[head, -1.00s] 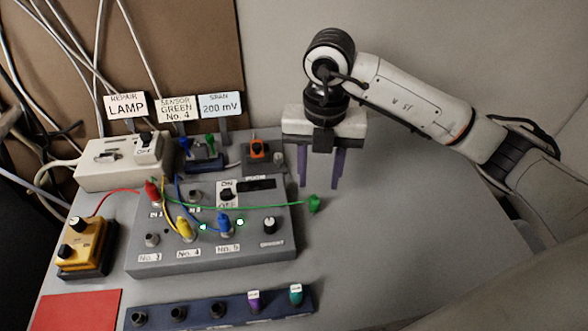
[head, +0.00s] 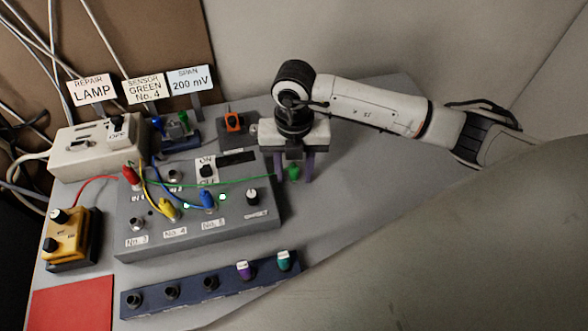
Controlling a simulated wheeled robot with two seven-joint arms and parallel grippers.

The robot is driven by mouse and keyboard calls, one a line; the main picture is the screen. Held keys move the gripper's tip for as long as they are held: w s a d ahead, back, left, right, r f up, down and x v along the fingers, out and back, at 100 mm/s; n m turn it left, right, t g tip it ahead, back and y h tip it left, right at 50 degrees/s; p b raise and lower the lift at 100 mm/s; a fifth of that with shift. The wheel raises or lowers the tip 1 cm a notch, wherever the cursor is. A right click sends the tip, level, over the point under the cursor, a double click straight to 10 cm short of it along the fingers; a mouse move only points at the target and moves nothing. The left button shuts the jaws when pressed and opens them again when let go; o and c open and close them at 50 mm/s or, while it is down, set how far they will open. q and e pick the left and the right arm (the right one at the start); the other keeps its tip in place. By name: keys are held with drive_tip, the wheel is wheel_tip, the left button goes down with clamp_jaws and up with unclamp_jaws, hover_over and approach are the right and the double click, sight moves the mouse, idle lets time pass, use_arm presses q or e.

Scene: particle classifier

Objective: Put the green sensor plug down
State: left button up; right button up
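The green sensor plug (head: 293,172) is on the grey table just right of the control box, at the end of a thin green wire. My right gripper (head: 294,175) points down there. Its two purple fingers are apart, one on each side of the plug in the head view, with gaps visible between plug and fingers. I cannot tell whether the fingertips touch the table. The control box (head: 250,219) has a red plug (head: 131,176), a yellow plug (head: 168,209) and a blue plug (head: 207,200) on its top. My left gripper is not in view.
A dark socket strip (head: 190,288) with a purple and a teal plug lies in front. A yellow device (head: 66,236) and red mat (head: 72,304) are at left. A white switch box (head: 85,148) and label signs (head: 143,88) stand behind. The table right of the gripper is clear.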

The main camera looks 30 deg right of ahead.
clamp_jaws()
drive_tip(key=shift+r, duration=0.1)
